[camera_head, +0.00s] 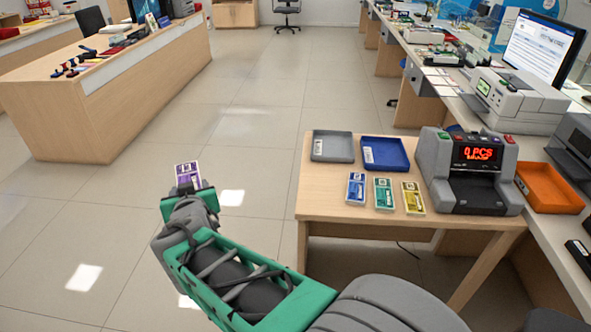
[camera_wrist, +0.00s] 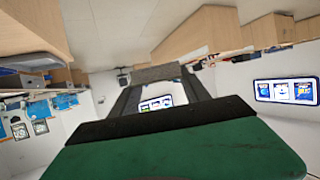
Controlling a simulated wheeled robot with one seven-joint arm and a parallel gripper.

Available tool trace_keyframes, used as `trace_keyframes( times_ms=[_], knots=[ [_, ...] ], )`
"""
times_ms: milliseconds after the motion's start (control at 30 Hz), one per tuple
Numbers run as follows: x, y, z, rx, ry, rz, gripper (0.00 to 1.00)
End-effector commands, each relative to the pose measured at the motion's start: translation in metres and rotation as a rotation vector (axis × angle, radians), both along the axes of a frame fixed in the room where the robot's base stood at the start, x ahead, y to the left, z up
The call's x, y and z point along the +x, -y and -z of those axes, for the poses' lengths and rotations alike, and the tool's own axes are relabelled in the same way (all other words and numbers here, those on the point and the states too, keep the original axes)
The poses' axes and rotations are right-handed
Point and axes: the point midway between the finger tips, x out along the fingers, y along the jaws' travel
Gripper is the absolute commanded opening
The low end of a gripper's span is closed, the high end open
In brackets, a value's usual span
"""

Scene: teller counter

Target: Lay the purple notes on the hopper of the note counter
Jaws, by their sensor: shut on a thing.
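My gripper (camera_head: 187,187) is shut on the purple notes (camera_head: 188,172), a small purple and white bundle held upright above the floor, left of the small table. In the wrist view, a flat grey edge (camera_wrist: 158,73) spans the fingertips; I cannot tell there whether it is the notes. The note counter (camera_head: 430,165) is a grey machine at the right of the small table, its red display reading 0 PCS. A dark recess opens in its front; I cannot clearly make out the hopper. My gripper is well apart from it.
The small wooden table (camera_head: 320,195) holds a grey tray (camera_head: 333,146), a blue tray (camera_head: 385,154), and blue (camera_head: 356,188), green (camera_head: 383,193) and yellow (camera_head: 413,198) notes. An orange tray (camera_head: 549,188) stands right of the counter. Open floor lies left of the table.

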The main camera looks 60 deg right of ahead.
Motion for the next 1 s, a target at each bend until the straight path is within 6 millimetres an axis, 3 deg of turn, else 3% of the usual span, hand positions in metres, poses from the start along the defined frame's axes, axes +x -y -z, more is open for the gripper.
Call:
trace_keyframes(
  times_ms=[33,100,200,300,467,667,900,1000],
  knots=[
    [-0.011,0.030,0.024,0.000,-0.001,0.101,0.04],
    [-0.033,0.072,0.034,-0.001,0.001,0.255,0.04],
    [-0.072,0.122,0.046,-0.001,0.000,0.472,0.04],
    [-0.109,0.158,0.053,-0.001,0.001,0.654,0.04],
    [-0.150,0.185,0.056,-0.001,0.001,0.834,0.04],
    [-0.169,0.214,0.064,-0.002,-0.001,0.880,0.04],
    [-0.188,0.280,0.096,0.000,-0.003,0.879,0.04],
    [-0.191,0.297,0.122,0.001,-0.005,0.873,0.04]
  ],
)
